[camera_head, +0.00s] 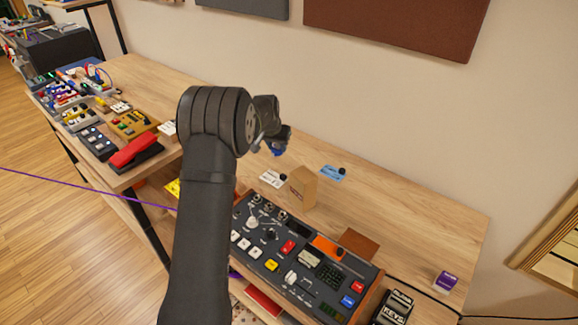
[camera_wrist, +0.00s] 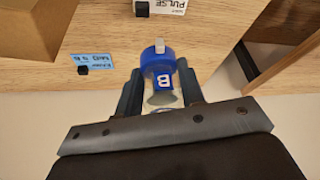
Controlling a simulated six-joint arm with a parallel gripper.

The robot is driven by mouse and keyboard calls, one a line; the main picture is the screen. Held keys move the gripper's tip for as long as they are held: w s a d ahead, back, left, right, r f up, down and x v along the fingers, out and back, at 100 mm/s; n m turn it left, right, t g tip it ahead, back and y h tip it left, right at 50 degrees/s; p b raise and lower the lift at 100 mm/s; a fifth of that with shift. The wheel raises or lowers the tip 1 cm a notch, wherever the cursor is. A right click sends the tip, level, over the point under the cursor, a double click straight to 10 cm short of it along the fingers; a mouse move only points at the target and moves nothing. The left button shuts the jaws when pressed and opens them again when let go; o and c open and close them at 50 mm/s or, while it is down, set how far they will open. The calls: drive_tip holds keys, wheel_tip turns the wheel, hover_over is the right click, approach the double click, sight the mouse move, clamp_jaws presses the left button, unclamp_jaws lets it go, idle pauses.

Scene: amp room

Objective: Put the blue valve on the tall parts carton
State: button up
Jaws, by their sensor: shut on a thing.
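My gripper (camera_head: 272,140) is above the wooden bench, with my arm reaching in from below. It is shut on the blue valve (camera_wrist: 163,70), whose white letter B and pale stem top show between the two fingers in the wrist view. In the head view only a small blue part of the valve (camera_head: 277,149) shows under the gripper. The tall parts carton (camera_head: 303,188), a brown box, stands upright on the bench below and right of the gripper. A brown carton (camera_wrist: 25,28) also fills the top left of the wrist view. The valve is apart from it.
A white card (camera_head: 271,178) and a blue card (camera_head: 333,173), each with a black block, flank the carton. A large control panel (camera_head: 300,260) with buttons lies in front. Several pedals and a red one (camera_head: 134,150) crowd the left. The bench's back right is clear.

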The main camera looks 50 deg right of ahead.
wheel_tip(320, 180, up, 8)
drive_tip(key=f, duration=0.1)
hover_over(306, 171)
drive_tip(key=s, duration=0.1)
drive_tip(key=s+a+r, duration=0.3)
drive_tip(key=s+r, duration=0.2)
drive_tip(key=s, duration=0.6)
drive_tip(key=shift+m, duration=0.3)
drive_tip(key=w+f, duration=0.2)
drive_tip(key=w, duration=0.1)
drive_tip(key=w+d+f, duration=0.1)
drive_tip(key=w+f, duration=0.1)
drive_tip(key=w, duration=0.2)
drive_tip(key=w+f, duration=0.3)
drive_tip(key=w, duration=0.1)
drive_tip(key=shift+w+d, duration=0.15)
drive_tip(key=shift+w, duration=0.1)
drive_tip(key=shift+f, duration=2.05)
drive_tip(key=shift+f, duration=0.1)
drive_tip(key=o, duration=0.5)
drive_tip(key=shift+f, duration=0.1)
drive_tip(key=o, duration=0.5)
drive_tip(key=v, duration=1.2)
drive_tip(key=shift+w+r, duration=0.1)
drive_tip(key=shift+r, duration=0.1)
